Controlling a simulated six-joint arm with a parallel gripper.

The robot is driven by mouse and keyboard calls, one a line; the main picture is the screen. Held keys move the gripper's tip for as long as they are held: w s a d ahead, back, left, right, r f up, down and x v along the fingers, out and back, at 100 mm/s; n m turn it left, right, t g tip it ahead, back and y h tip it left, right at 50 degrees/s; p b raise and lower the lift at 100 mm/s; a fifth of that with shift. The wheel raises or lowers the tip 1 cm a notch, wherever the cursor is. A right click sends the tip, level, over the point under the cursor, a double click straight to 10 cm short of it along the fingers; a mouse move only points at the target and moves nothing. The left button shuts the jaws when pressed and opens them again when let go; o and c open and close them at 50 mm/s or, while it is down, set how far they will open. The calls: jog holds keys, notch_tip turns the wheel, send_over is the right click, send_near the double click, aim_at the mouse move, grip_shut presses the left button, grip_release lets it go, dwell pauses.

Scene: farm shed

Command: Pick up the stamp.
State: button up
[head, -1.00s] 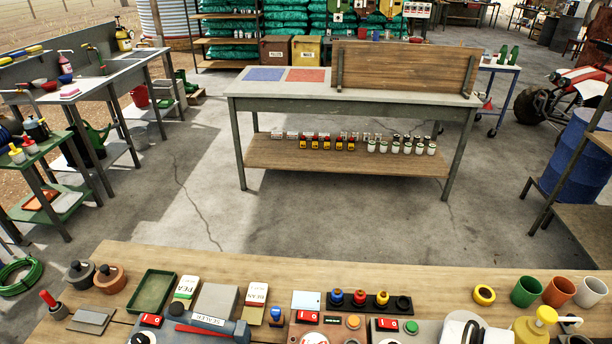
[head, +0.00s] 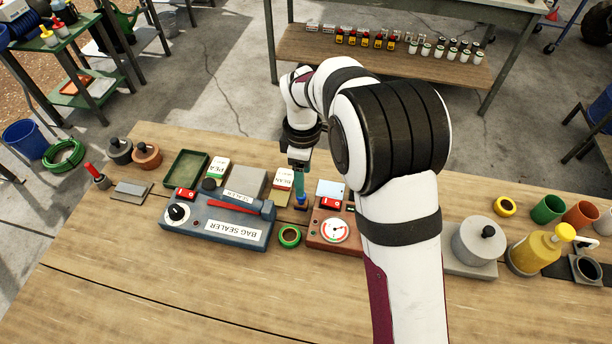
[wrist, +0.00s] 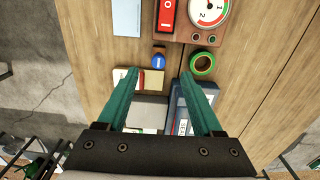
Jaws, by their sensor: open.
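Which piece is the stamp is not certain. A red-handled piece with a dark base (head: 98,177), shaped like a hand stamp, stands at the bench's left end beside a flat grey case (head: 131,190). A small piece with a blue knob and brownish base (head: 302,202) stands between the bean packet and the gauge box; it also shows in the wrist view (wrist: 159,60). My gripper (wrist: 160,73) points down above the bench with its teal fingers apart and nothing held. The blue knob appears between and just beyond the fingertips. The exact height gap cannot be told.
The blue bag sealer (head: 215,220) and a green ring (head: 289,236) lie close to the fingers. The gauge box (head: 333,232) and bean packet (head: 284,178) flank the blue-knobbed piece. The front of the bench is clear. My arm hides part of the right side.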

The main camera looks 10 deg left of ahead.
aim_at(304, 200)
notch_tip(304, 200, down, 11)
jog(key=shift+w+d+r, duration=0.1)
jog(key=shift+r, duration=0.05)
grip_shut()
